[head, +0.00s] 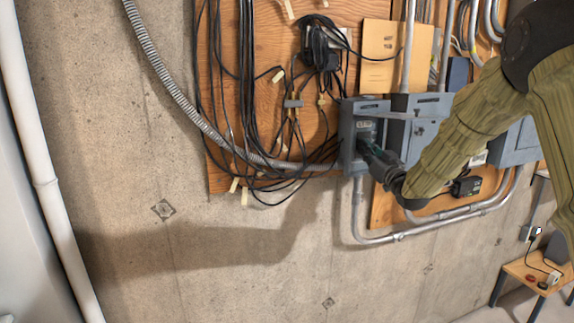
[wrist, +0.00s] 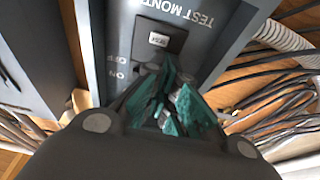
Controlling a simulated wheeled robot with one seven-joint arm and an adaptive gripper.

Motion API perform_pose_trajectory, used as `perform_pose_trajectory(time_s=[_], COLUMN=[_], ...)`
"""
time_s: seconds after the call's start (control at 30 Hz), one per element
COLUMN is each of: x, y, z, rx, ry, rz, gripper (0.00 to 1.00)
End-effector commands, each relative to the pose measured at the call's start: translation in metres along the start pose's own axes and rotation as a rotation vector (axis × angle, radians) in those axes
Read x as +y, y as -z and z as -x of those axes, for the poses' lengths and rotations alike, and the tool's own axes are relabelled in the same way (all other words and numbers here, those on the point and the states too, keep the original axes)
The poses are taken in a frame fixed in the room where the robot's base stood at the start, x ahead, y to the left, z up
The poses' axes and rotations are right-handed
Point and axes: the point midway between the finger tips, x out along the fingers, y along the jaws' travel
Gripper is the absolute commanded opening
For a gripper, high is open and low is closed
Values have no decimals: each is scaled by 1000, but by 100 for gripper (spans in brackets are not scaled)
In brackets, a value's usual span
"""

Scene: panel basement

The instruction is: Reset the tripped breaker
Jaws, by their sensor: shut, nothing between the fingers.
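The breaker (wrist: 160,35) sits in an open grey box (head: 347,135) on the wooden board in the head view. In the wrist view its dark face shows upside down, with the words TEST MONTHLY, a small button and ON and OFF marks to the left. My gripper (head: 368,147) reaches into the box from the right. In the wrist view its green-padded fingers (wrist: 174,82) are shut and empty, with their tips close to the breaker face just below the button. The fingers cover the breaker's lever area, so I cannot tell the lever's position or whether they touch it.
Black cables (head: 245,90) hang in loose bundles left of the box, with a grey flexible conduit (head: 160,70) beside them. More grey boxes (head: 515,145) and metal pipes are to the right, partly behind my arm. Bare concrete wall (head: 150,150) lies to the left. A small wooden table (head: 530,270) stands at lower right.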

Motion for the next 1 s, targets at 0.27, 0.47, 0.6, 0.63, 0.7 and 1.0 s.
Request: perform_pose_trajectory(time_s=[0.27, 0.47, 0.6, 0.63, 0.7, 1.0], x=[0, 0, 0, 0, 0, 0], y=[2, 4, 6, 6, 7, 10], z=[-1, -1, -2, -2, -2, -3], rx=[0, 0, 0, 0, 0, 0], ry=[0, 0, 0, 0, 0, 0], rz=[0, 0, 0, 0, 0, 0], gripper=[0, 0, 0, 0, 0, 0])
